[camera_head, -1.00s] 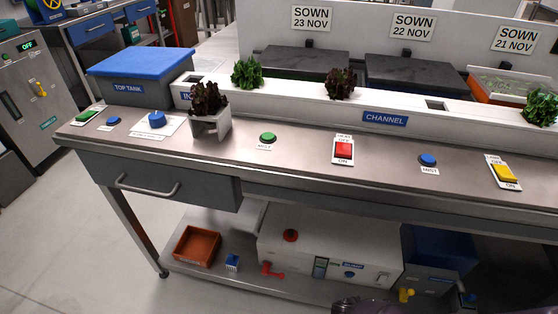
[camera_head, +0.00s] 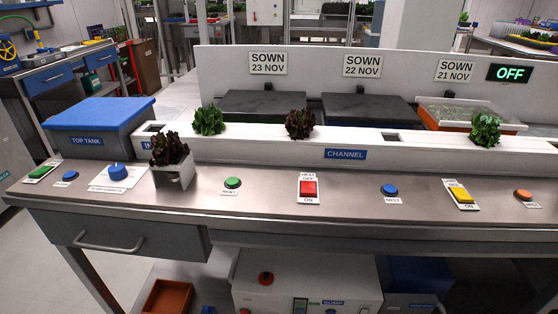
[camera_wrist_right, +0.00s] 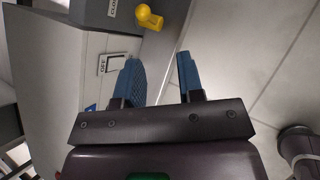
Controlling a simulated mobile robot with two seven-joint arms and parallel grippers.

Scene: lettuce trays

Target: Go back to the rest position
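My right gripper (camera_wrist_right: 160,80) shows in the right wrist view with its two blue fingers apart and nothing between them. It hangs beside a white unit (camera_wrist_right: 60,60) with an OFF switch and a yellow knob (camera_wrist_right: 149,18), over pale floor. Neither of my grippers shows in the head view. The left gripper is out of sight. In the head view the steel bench (camera_head: 260,203) carries a white channel (camera_head: 430,150) with several lettuces, and a dark lettuce (camera_head: 168,148) in a small grey holder (camera_head: 176,178) at its left front.
Buttons and switches line the bench, including a red heat switch (camera_head: 309,188) and a yellow switch (camera_head: 460,194). A blue-lidded top tank (camera_head: 90,135) stands at the left. A drawer handle (camera_head: 108,246) sticks out in front. An orange tray (camera_head: 167,298) lies below.

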